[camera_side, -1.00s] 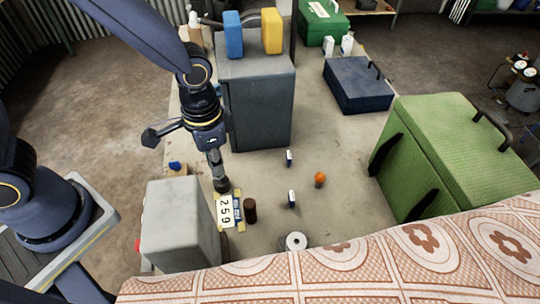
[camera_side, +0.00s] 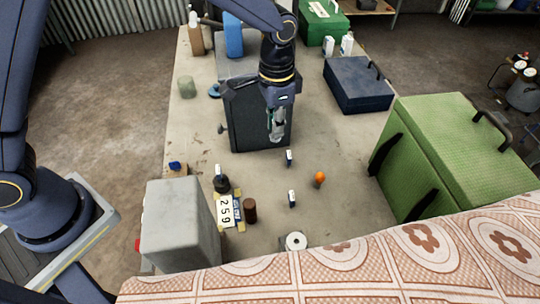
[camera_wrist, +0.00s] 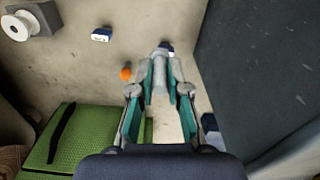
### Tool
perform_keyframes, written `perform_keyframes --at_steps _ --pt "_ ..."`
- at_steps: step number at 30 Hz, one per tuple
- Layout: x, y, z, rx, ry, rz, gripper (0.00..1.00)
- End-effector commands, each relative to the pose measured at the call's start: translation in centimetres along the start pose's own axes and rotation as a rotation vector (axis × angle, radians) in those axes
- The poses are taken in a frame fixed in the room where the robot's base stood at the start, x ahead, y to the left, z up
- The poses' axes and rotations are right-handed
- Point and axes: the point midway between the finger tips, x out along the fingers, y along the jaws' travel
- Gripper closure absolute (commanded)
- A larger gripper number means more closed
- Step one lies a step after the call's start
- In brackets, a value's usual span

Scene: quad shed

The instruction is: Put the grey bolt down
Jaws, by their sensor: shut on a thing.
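My gripper (camera_side: 277,132) is in front of the dark grey cabinet in the side view, above the bench top. In the wrist view its teal-padded fingers (camera_wrist: 160,80) are closed in on the grey bolt (camera_wrist: 160,66), which sits between the tips and points away from the camera. The bolt is small and blends with the fingers in the side view, so its lower end is hard to tell there. It appears held above the bench, close to a small white and blue box (camera_side: 289,158).
The dark grey cabinet (camera_side: 242,112) stands right behind my gripper. An orange ball (camera_side: 320,179), another small box (camera_side: 292,199), a brown cylinder (camera_side: 250,210) and a white spool (camera_side: 296,241) stand nearby. A green case (camera_side: 450,150) is at right. Bench between is bare.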

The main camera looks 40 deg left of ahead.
Motion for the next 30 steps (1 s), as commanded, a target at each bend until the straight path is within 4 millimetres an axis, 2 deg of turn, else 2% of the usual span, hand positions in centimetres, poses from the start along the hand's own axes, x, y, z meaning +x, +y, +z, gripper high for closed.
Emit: perform_keyframes --at_steps 11,15,18,26,30 --pt "4.4 -2.5 -8.4 -0.003 -0.004 0.001 1.00" --pt "7.5 -3.1 -10.6 -0.002 -0.006 0.001 1.00" --pt "8.8 -3.4 -11.7 -0.003 -0.005 0.001 1.00" --pt "10.1 -3.8 -12.8 -0.003 -0.003 0.000 1.00" --pt "12.3 -3.7 -12.7 -0.003 -0.007 0.001 1.00"
